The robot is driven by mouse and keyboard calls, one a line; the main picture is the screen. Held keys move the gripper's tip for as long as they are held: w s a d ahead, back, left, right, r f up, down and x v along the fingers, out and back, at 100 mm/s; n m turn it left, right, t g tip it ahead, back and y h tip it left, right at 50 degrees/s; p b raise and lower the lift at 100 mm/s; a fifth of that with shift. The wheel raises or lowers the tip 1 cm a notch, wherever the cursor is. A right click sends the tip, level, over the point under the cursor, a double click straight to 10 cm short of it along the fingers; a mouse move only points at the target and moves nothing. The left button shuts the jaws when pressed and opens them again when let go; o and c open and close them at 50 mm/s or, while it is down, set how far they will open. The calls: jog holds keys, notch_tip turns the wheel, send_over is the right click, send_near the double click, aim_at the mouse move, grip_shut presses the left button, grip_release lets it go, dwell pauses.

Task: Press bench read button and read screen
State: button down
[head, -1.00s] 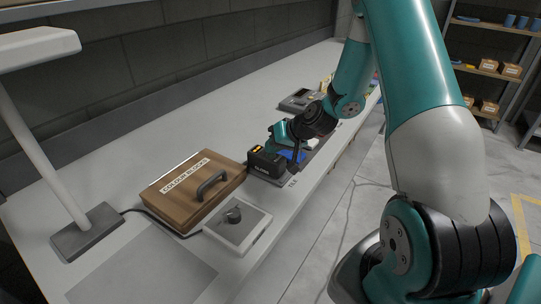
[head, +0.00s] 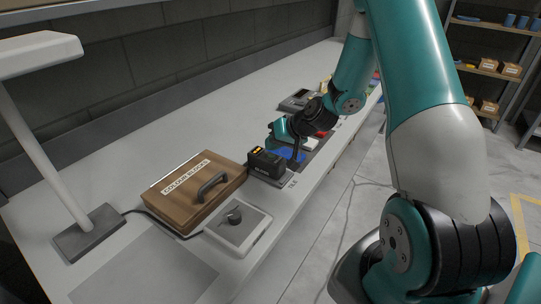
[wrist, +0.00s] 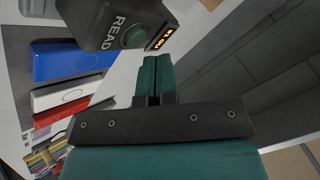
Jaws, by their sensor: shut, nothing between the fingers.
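The black bench reader (head: 267,163) stands on the bench, right of the wooden box. Its lit orange screen (head: 258,150) shows on top, but the text is too small to read there. In the wrist view the reader (wrist: 97,22) shows a READ label, a round green button (wrist: 134,37) and the orange screen (wrist: 160,39), whose tilted characters I cannot read surely. My gripper (wrist: 151,62) is shut and empty, its tips just beside the button and screen in that view. Contact with the button is not visible. In the head view my gripper (head: 282,140) is behind the reader.
Blue (wrist: 72,62), white (wrist: 66,96) and red (wrist: 66,112) blocks lie near the reader. The wooden COLOUR BLOCKS box (head: 190,190), a knob unit (head: 238,224) and a lamp (head: 88,232) stand on the bench. A grey device (head: 297,100) is farther back.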

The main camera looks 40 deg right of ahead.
aim_at(272, 155)
jog(key=shift+r+p, duration=1.75)
jog(key=shift+r, duration=0.8)
